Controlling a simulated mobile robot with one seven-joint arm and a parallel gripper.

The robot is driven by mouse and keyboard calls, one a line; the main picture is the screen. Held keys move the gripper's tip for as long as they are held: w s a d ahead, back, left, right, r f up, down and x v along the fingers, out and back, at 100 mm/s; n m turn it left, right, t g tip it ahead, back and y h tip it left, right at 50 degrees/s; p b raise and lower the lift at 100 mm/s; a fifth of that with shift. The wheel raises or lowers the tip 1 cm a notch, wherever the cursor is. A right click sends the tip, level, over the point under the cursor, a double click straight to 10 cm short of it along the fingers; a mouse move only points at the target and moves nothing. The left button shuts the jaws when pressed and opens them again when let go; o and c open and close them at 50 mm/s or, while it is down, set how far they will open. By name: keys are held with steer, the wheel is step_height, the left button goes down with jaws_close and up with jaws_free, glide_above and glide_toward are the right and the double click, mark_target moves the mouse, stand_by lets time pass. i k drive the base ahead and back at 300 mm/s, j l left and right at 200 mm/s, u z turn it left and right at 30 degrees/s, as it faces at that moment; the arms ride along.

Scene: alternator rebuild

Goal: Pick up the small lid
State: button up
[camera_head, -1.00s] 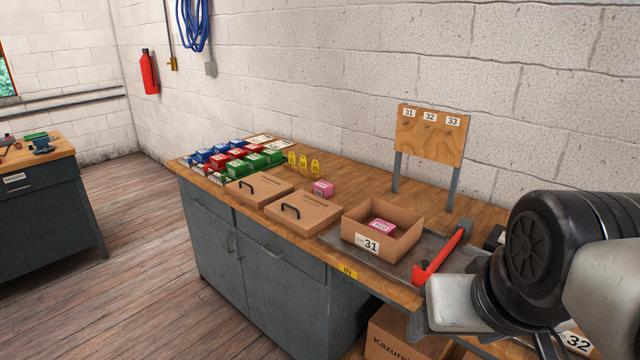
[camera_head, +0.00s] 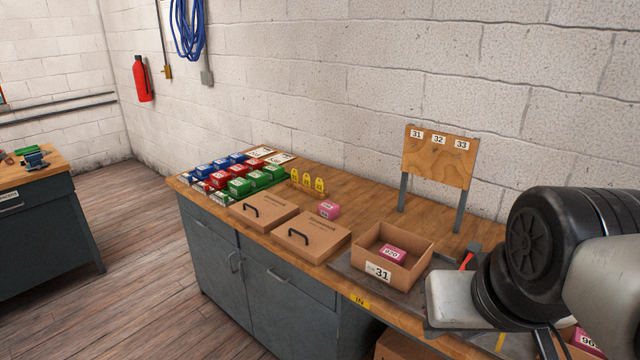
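Two flat brown cardboard lids with black handles lie side by side on the wooden bench. The left lid (camera_head: 272,203) looks slightly smaller than the right lid (camera_head: 322,233), but perspective makes the true sizes hard to judge. Both lie flat with handles up, and nothing covers them. My arm fills the lower right of the view, well to the right of both lids. My gripper's fingers do not show, so their state is hidden.
An open box marked 31 (camera_head: 415,272) holds a pink box (camera_head: 392,254), right of the lids. A small pink box (camera_head: 329,209), yellow tags (camera_head: 307,181) and coloured boxes (camera_head: 239,186) stand behind and left. A numbered board (camera_head: 437,160) rises at the back.

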mark_target(263, 211)
steer(key=i+j+z, duration=0.1)
steer(key=i+j, duration=0.2)
steer(key=j, duration=0.2)
steer(key=i+j, duration=0.25)
steer(key=j, duration=0.3)
steer(key=i+j+z, duration=0.15)
steer(key=j, duration=0.35)
steer(key=i+j+z, duration=0.1)
steer(key=i+j, duration=0.25)
steer(key=j, duration=0.2)
steer(key=i+j, duration=0.2)
steer(key=j, duration=0.4)
steer(key=i+j+z, duration=0.15)
steer(key=j, duration=0.4)
steer(key=i+j, duration=0.25)
steer(key=j, duration=0.35)
steer(key=i+j+z, duration=0.15)
steer(key=j, duration=0.45)
